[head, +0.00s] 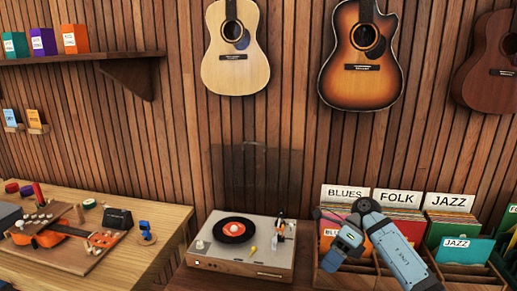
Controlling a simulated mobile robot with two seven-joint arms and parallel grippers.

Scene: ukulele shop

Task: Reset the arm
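A record player (222,258) with a clear lid raised at its back stands on the wooden surface at lower middle. A black record (234,229) with a red-orange label lies on its platter. Small parts, seemingly the tonearm (280,232), show at the right of its deck. My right arm comes in from the lower right, over the record crate. My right gripper (322,216) seems to be its dark end, right of the player and apart from it in the picture. Its fingers are too small and dark to show whether they are open. My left gripper is not in view.
A wooden crate (318,283) holds records with BLUES, FOLK and JAZZ dividers beneath my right arm. A workbench (160,222) at left bears an orange instrument (50,238) and tools. Guitars (236,60) hang on the slatted wall; a shelf (85,58) is at upper left.

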